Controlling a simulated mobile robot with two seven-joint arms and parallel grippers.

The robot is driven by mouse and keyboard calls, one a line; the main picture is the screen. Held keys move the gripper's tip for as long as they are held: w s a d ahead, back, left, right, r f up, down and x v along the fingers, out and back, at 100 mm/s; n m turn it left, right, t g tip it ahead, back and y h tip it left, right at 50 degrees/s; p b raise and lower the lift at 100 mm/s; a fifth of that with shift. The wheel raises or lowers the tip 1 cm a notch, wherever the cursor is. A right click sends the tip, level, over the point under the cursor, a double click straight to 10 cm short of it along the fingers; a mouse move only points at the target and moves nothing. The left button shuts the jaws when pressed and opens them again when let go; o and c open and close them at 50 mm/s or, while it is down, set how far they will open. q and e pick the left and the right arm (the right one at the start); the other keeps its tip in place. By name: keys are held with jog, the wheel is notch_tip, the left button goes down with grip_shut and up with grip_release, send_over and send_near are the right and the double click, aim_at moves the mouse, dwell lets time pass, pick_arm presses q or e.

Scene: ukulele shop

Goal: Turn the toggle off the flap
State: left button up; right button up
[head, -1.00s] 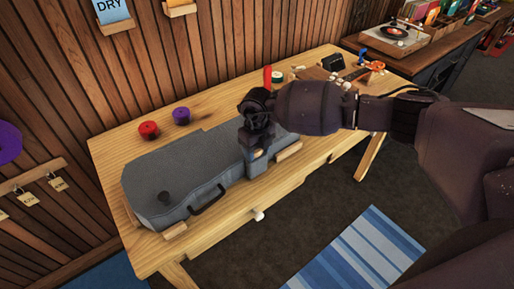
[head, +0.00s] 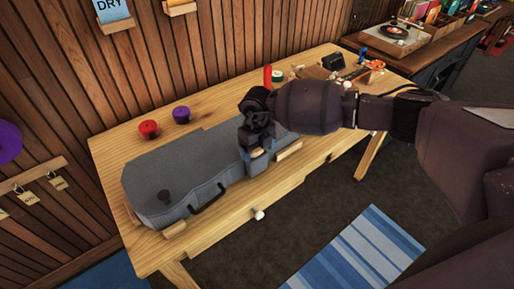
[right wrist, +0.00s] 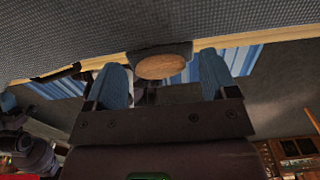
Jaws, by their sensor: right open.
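The grey instrument case (head: 180,172) lies closed on the wooden bench. Its flap (right wrist: 183,49) hangs at the front edge, and the toggle (right wrist: 160,67), an oval wooden piece, sits on it. In the right wrist view the toggle lies wide across the flap, between the blue fingertips of my right gripper (right wrist: 165,78). The fingers are open, with a gap on each side of the toggle. In the head view my right gripper (head: 256,150) is at the case's front and covers most of the flap. My left gripper does not show.
Wooden blocks (head: 289,151) stand against the case's front edge. A black handle (head: 207,200) is on the case front. Red (head: 148,128) and purple (head: 181,115) round items stand behind the case. The bench top (head: 110,150) is bare at the left.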

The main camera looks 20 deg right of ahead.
aim_at(257, 150)
notch_tip(257, 150, up, 11)
dwell(0.5)
jog(key=shift+f, duration=0.1)
dwell(0.3)
